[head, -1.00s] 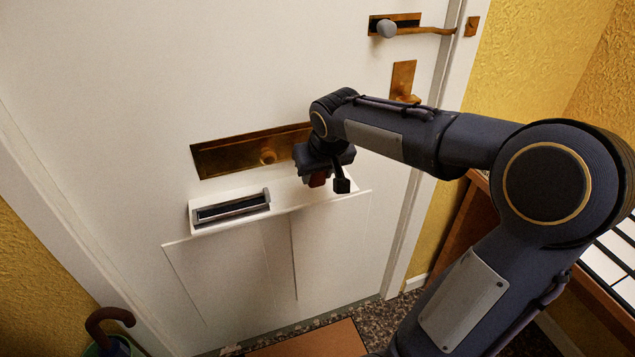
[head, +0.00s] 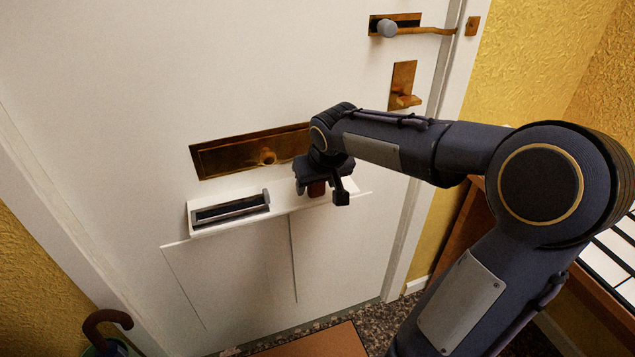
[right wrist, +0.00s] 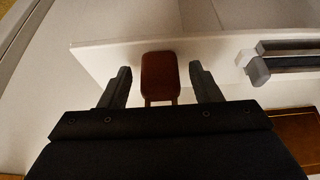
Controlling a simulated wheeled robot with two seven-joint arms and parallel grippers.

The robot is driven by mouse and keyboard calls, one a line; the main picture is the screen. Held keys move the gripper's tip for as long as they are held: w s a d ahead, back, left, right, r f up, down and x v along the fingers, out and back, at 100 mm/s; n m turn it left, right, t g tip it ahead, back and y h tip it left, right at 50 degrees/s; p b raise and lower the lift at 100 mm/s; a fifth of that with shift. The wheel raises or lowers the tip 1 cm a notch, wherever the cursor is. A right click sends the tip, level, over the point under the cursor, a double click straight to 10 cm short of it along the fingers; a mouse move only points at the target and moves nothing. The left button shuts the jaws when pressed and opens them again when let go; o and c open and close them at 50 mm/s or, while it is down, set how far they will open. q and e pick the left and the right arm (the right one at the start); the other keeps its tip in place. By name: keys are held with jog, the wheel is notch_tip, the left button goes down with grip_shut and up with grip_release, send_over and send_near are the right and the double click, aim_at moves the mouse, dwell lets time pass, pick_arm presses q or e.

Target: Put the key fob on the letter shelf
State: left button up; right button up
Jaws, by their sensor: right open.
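The letter shelf (head: 285,200) is a white ledge on the door, below a brass letter plate. It also shows in the right wrist view (right wrist: 105,54). The key fob (head: 316,189) is a reddish-brown piece at the right part of the shelf. In the right wrist view the fob (right wrist: 160,74) lies over the shelf's surface, between my fingers. My right gripper (head: 322,192) is open around the fob, with a visible gap on each side in the right wrist view (right wrist: 161,86). Whether the fob's underside touches the shelf is hard to tell. My left gripper is not in view.
A grey-framed dark slot piece (head: 230,208) takes up the shelf's left part. The brass letter plate (head: 225,156) with a knob is just above. An umbrella handle (head: 108,320) stands at lower left. A wooden-edged table (head: 600,295) is at right.

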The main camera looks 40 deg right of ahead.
jog(key=shift+r, duration=0.25)
jog(key=p+v, duration=0.3)
jog(key=v, duration=0.9)
jog(key=s+a+f+n+y, duration=0.1)
jog(key=s+a+f+y, duration=0.1)
jog(key=s+a+f, duration=0.3)
jog(key=s+a+f+y, duration=0.3)
jog(key=s+a+f, duration=0.2)
jog(key=s+a, duration=0.4)
jog(key=shift+s+a+f+n+t, duration=0.2)
jog(key=shift+s+f+n+t, duration=0.1)
jog(key=shift+s+f+n, duration=0.15)
